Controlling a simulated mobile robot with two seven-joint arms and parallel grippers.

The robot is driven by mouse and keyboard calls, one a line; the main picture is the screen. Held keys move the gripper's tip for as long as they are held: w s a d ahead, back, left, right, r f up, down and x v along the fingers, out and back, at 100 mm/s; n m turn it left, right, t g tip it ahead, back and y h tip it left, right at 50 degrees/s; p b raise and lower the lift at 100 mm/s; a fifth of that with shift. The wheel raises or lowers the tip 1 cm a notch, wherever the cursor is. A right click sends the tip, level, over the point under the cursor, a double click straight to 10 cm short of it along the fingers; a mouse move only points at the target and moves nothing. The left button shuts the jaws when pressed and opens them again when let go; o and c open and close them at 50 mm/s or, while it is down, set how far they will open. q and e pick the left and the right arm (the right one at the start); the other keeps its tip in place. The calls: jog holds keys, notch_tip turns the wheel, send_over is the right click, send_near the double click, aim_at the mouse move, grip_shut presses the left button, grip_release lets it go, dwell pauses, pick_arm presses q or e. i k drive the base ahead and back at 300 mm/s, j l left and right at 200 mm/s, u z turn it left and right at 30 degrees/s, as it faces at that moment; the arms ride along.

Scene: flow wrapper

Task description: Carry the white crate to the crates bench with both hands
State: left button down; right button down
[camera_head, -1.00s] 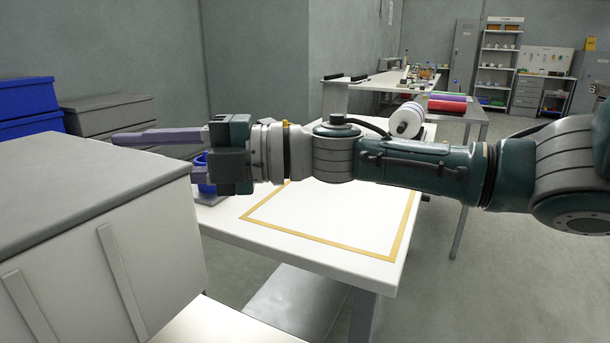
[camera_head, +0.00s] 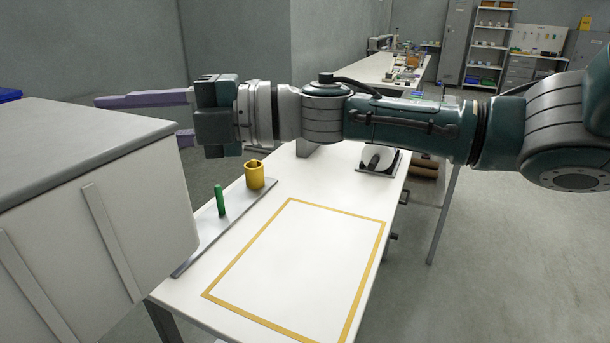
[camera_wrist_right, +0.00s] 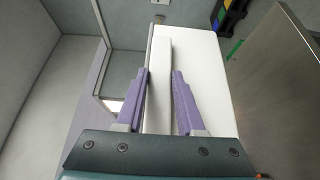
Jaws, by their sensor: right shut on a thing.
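The white crate (camera_head: 95,240), with a flat grey top and ribbed side, fills the lower left of the head view. My right gripper (camera_head: 145,118) reaches across to the crate's far right edge; its purple fingers are partly hidden there. In the right wrist view the fingers (camera_wrist_right: 161,73) lie either side of a pale upright strip (camera_wrist_right: 157,85), shut on the crate. My left gripper is not in view. A white bench (camera_head: 262,226) with a yellow outlined rectangle stands right of the crate; I cannot tell whether it is the crates bench.
A yellow cup (camera_head: 255,175) and a green peg (camera_head: 220,201) stand on the bench's left strip. A black-based device (camera_head: 378,160) sits at its back right. Another long bench (camera_head: 378,72) and shelves (camera_head: 490,48) are farther back. Grey floor (camera_head: 505,240) is open at right.

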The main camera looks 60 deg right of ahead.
aim_at(307, 254)
jog(key=k+l, duration=0.1)
jog(key=l, duration=2.45)
jog(key=k, duration=0.05)
